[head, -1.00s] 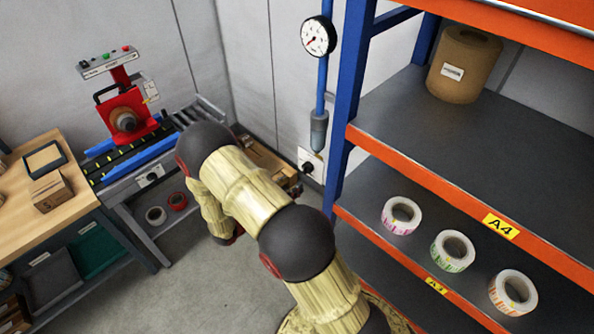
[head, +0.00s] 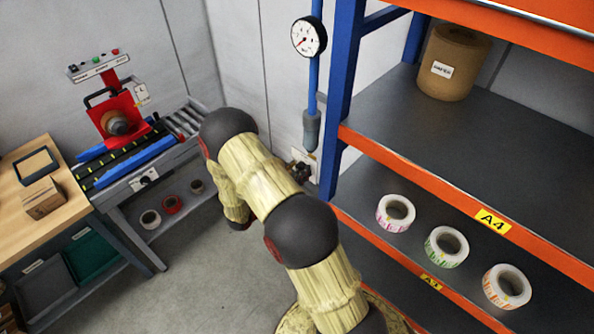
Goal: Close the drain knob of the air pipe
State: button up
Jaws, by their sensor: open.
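The blue air pipe (head: 313,85) runs down the back wall just left of the blue rack post, with a round white gauge (head: 309,37) on it. A grey cylindrical bowl (head: 311,130) hangs at its lower end. My arm reaches from the bottom of the picture toward the wall, left of and below the bowl. My gripper is not visible; the arm bends down and its end is hidden behind my links.
A small dark fitting (head: 300,171) shows on the wall below the bowl. The orange-and-blue rack (head: 470,130) with label rolls stands right. Grey floor (head: 200,275) is open between.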

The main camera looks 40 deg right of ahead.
jog(key=shift+c, duration=0.8)
jog(key=c, duration=1)
jog(key=shift+n, duration=0.3)
jog(key=n+p, duration=0.2)
jog(key=n, duration=0.1)
jog(key=shift+n, duration=0.3)
jog(key=n+p, duration=0.2)
jog(key=n, duration=0.2)
jog(key=shift+w+n, duration=0.1)
jog(key=shift+n, duration=0.2)
jog(key=n+p, duration=0.1)
jog(key=n, duration=0.3)
jog(key=shift+f+p, duration=0.1)
jog(key=shift+p, duration=0.25)
jog(key=n+p, duration=0.1)
jog(key=n, duration=0.4)
jog(key=shift+f, duration=0.1)
